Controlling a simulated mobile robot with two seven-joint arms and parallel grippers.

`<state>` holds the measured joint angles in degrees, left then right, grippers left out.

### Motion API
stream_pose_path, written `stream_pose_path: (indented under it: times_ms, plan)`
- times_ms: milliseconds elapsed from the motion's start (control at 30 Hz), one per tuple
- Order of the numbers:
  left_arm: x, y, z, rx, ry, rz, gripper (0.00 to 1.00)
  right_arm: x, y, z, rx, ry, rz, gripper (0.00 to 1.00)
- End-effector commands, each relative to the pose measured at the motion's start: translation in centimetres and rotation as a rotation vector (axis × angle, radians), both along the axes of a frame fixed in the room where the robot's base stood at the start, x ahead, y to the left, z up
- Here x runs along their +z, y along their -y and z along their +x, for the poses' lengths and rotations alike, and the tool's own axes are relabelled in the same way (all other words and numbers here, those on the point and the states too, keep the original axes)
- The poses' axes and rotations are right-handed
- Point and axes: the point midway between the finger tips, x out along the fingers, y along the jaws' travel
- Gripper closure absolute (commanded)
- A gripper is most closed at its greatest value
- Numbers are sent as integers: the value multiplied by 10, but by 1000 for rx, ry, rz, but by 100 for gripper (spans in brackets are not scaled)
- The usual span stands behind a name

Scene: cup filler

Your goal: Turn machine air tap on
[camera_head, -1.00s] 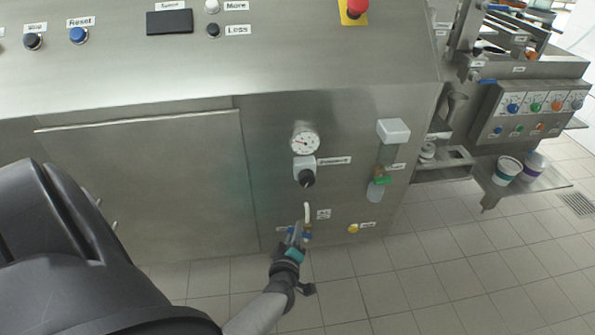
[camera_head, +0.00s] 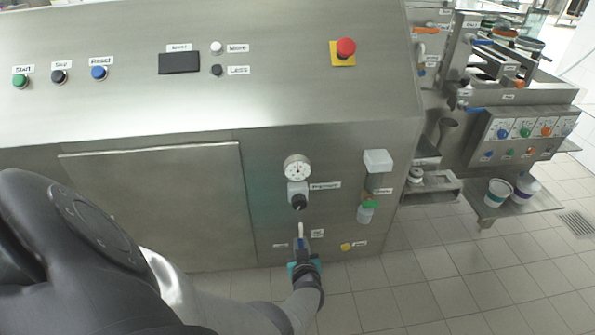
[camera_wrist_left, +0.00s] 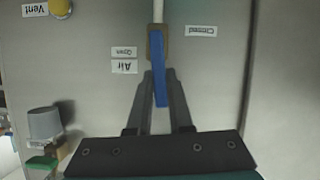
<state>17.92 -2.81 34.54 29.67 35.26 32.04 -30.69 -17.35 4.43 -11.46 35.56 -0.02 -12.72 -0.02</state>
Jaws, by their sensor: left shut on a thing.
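The air tap's blue handle (camera_wrist_left: 158,70) runs nearly straight down from a brass-coloured body (camera_wrist_left: 156,42) in the left wrist view. It lies between the Open/Air labels (camera_wrist_left: 124,59) and the Closed label (camera_wrist_left: 200,31). My left gripper (camera_wrist_left: 159,92) is shut on the handle, with a finger on each side of its free end. In the head view my left gripper (camera_head: 303,250) is at the tap, low on the machine's front panel, and hides most of it. My right gripper is in neither view.
A gauge (camera_head: 297,168) with a black knob (camera_head: 299,201) sits above the tap. A filter with a green band (camera_head: 369,204) and a yellow vent button (camera_head: 345,247) are to the right. Cups (camera_head: 497,192) stand on a shelf farther right. The tiled floor in front is clear.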

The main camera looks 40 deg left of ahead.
Motion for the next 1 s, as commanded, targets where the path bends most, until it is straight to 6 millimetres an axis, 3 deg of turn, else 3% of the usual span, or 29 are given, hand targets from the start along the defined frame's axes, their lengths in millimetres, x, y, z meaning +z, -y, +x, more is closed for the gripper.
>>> stream_pose_path:
  times_ms: [800,833,1000]
  plan:
    - [3,3,6,-3,-90,84,100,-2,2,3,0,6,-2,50]
    - [3,3,6,-3,-90,84,79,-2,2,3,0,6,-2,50]
    - [2,3,6,-2,-90,81,60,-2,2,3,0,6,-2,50]
